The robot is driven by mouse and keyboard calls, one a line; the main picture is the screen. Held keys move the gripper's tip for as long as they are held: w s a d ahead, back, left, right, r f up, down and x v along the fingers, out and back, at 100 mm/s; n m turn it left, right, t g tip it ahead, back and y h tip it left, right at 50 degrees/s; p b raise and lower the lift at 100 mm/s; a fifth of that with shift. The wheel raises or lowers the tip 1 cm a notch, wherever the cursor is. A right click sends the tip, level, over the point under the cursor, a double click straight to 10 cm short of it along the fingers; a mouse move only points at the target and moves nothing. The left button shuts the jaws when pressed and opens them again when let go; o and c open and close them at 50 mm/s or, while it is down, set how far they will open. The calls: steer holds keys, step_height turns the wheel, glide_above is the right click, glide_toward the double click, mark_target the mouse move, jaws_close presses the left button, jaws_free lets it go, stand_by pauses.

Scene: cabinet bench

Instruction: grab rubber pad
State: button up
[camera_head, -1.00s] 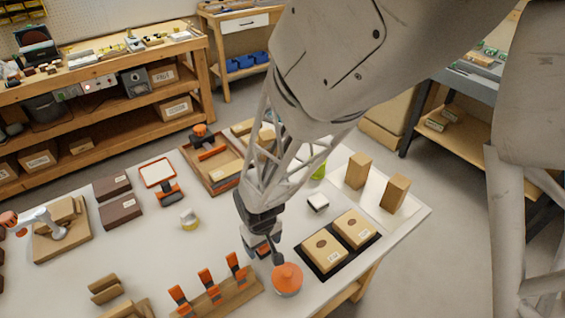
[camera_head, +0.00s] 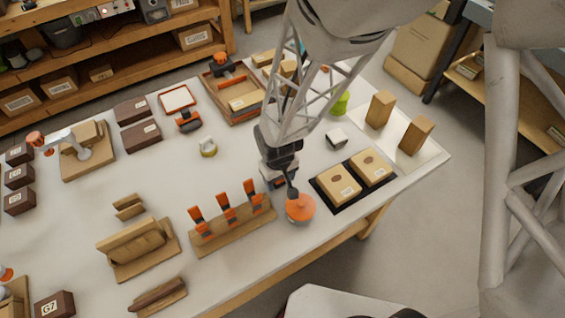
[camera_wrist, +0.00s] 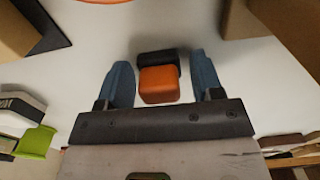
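A small block with an orange face and a black part behind it (camera_wrist: 158,84), which looks like the rubber pad, sits on the white bench top in the wrist view. My gripper (camera_wrist: 160,66) is open, with one blue finger on each side of the block and narrow gaps visible. I cannot tell how far down the fingers reach beside it. In the head view my gripper (camera_head: 279,179) is low over the bench, and the block is mostly hidden there.
An orange round-based tool (camera_head: 300,208) stands close in front of my gripper. A black tray (camera_head: 343,203) with two tan boxes lies to the right. A wooden rack (camera_head: 235,230) with orange-handled tools is to the front left. Bare bench top (camera_head: 215,180) lies left of my gripper.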

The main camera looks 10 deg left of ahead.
steer(key=c, duration=0.7)
steer(key=shift+r, duration=0.1)
steer(key=shift+c, duration=0.2)
steer(key=shift+r, duration=4.9)
